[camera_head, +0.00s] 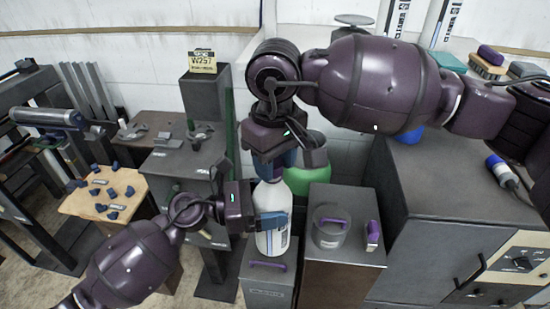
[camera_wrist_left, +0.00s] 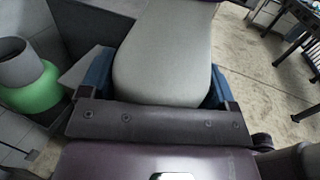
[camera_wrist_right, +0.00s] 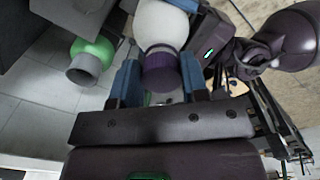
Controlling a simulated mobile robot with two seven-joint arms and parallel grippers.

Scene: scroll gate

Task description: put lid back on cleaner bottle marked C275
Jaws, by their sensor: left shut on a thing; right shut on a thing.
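A white bottle (camera_head: 268,195) stands upright above a grey box in the head view; I cannot read C275 on it. My left gripper (camera_head: 271,222) is shut on its body from the left. In the left wrist view the pale bottle body (camera_wrist_left: 165,50) fills the space between the blue fingers. My right gripper (camera_head: 277,165) points down over the bottle's top. In the right wrist view a purple lid (camera_wrist_right: 160,72) lies between its fingers, in line with the bottle (camera_wrist_right: 161,25). I cannot tell whether the lid is seated on the neck.
A green container with a grey neck (camera_head: 306,178) stands just behind the bottle. To the right, a clear jar (camera_head: 331,228) and a small purple-topped item (camera_head: 373,236) stand on a cabinet.

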